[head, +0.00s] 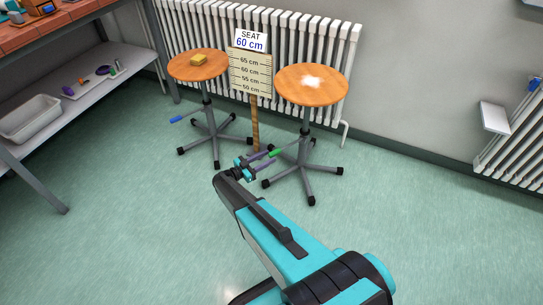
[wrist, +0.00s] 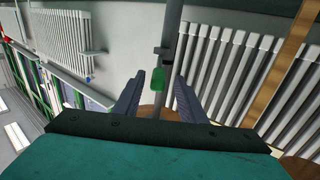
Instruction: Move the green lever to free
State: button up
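The green lever (head: 276,152) sticks out to the left from the column of the right stool (head: 312,85), under its round wooden seat. My gripper (head: 267,158) is low, just left of that column, with its fingers pointing at it. In the wrist view the green lever (wrist: 157,77) shows between the two fingers of my gripper (wrist: 157,84), nearer the left finger. The fingers are apart and the gripper is open. I cannot tell whether the lever tip is within their reach. No label for free is readable.
A post with a height scale (head: 250,75) and a sign, "SEAT 60 cm" (head: 250,40), stands between the stools. A radiator (head: 335,45) is behind. The floor at right is clear.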

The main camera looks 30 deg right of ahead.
jog(key=a, duration=0.9)
jog(key=shift+s+p, duration=0.3)
jog(key=shift+s, duration=0.05)
